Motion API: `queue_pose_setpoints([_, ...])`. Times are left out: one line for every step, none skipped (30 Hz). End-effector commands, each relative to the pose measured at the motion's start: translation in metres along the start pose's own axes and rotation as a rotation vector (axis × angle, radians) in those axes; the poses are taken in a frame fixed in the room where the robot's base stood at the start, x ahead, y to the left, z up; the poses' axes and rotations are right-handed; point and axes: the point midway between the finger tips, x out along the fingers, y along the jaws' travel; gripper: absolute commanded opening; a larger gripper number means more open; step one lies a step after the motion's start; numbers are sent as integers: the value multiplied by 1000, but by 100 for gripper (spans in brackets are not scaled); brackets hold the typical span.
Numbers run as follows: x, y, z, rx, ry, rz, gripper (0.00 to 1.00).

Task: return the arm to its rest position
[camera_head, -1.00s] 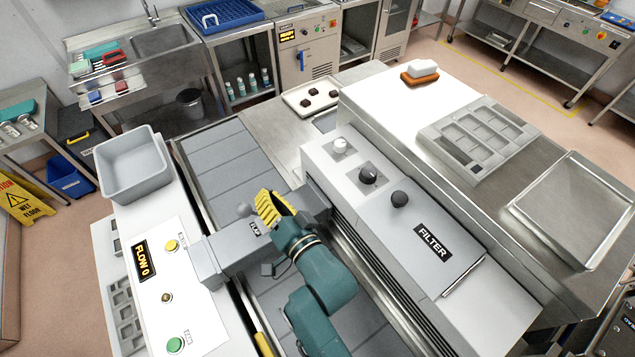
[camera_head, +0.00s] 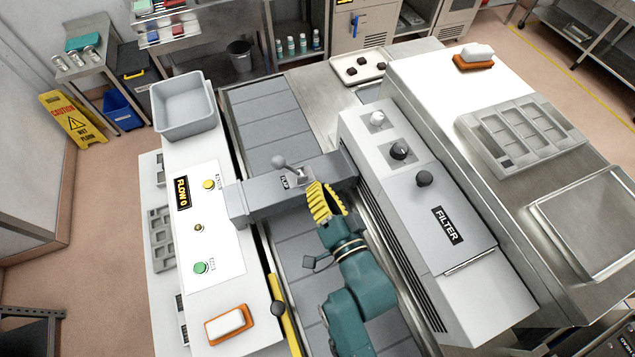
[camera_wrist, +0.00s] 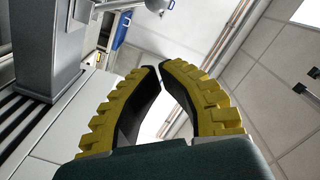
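My gripper (camera_head: 320,186) is in front of the grey crossbar (camera_head: 262,203) that spans the belt, near its right part, with its yellow ribbed fingers pointing away. In the wrist view my gripper (camera_wrist: 158,67) points up toward the ceiling. Its two curved fingers come together at the tips, with an empty gap lower between them, and hold nothing. My teal arm reaches back to the bottom edge of the head view, bent over the belt. A grey lever with a round knob (camera_head: 279,162) stands on the crossbar just beyond the fingers.
The filter housing (camera_head: 445,235) with knobs stands right of the arm. The flow panel (camera_head: 205,225) is at left, with a grey bin (camera_head: 182,108) behind it and an orange-backed white block (camera_head: 229,323) in front. The belt (camera_head: 265,125) beyond the crossbar is clear.

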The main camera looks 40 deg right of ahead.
Motion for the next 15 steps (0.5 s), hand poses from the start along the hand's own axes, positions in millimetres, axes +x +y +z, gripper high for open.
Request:
queue_pose_setpoints([0,0,0,0,0,0,0])
queue_pose_setpoints([0,0,0,0,0,0,0])
queue_pose_setpoints([0,0,0,0,0,0,0])
queue_pose_setpoints([0,0,0,0,0,0,0])
queue_pose_setpoints([0,0,0,0,-1,0,0])
queue_pose_setpoints([0,0,0,0,-1,1,0])
queue_pose_setpoints([0,0,0,0,-1,1,0])
queue_pose_setpoints([0,0,0,0,-1,1,0])
queue_pose_setpoints([0,0,0,0,-1,1,0])
queue_pose_setpoints([0,0,0,0,-1,1,0])
queue_pose_setpoints([0,0,0,0,-1,1,0])
queue_pose_setpoints([1,-4,3,0,-8,-6,0])
queue_pose_setpoints([4,-11,3,-1,-8,-21,0])
queue_pose_setpoints([9,-21,1,-1,-6,-40,0])
queue_pose_setpoints([18,-39,0,-1,-4,-76,0])
